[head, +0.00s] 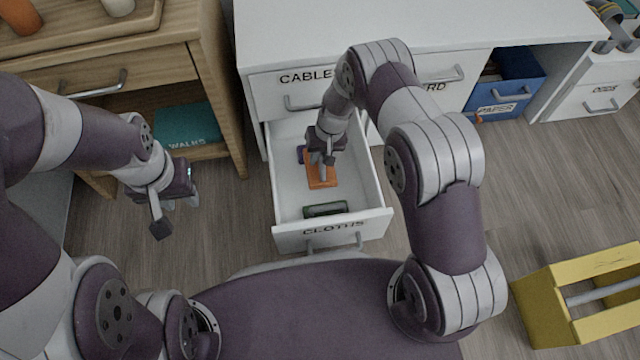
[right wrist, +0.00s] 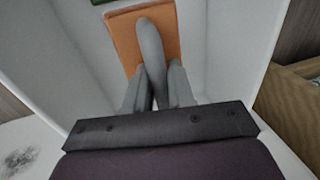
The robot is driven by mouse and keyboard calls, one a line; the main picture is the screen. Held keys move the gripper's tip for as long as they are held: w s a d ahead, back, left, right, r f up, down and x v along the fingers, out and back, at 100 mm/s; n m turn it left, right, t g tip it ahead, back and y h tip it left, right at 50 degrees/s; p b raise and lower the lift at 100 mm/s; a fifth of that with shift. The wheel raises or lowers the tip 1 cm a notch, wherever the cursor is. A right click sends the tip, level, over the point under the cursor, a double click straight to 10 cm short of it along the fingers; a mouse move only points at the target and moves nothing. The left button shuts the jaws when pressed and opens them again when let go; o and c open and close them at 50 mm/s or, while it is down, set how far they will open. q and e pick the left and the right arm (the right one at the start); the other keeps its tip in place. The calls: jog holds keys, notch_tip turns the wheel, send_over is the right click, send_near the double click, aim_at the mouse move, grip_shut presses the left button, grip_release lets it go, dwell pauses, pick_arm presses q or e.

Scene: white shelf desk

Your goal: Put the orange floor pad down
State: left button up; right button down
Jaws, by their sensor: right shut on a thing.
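The orange floor pad (head: 321,182) is inside the open white drawer labelled CLOTHS (head: 286,192). My right gripper (head: 323,168) reaches down into this drawer and is shut on the pad. In the right wrist view the pad (right wrist: 123,42) shows behind the fingers (right wrist: 152,75), which hide part of it. I cannot tell whether the pad touches the drawer floor. My left gripper (head: 178,206) hangs over the floor left of the drawer, empty; its fingertips are small and partly turned away.
A wooden cabinet (head: 216,85) stands to the left. A blue PAPER drawer (head: 510,88) and a yellow carrier (head: 545,312) are to the right.

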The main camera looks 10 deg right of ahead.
notch_tip(320, 180, down, 8)
jog(key=b, duration=0.4)
jog(key=shift+f+b, duration=0.25)
jog(key=shift+b, duration=0.15)
jog(key=shift+r, duration=0.2)
jog(key=shift+f, duration=0.1)
jog(key=c, duration=1.4)
grip_release()
jog(key=shift+f, duration=0.1)
jog(key=o, duration=0.4)
jog(key=shift+o, duration=0.2)
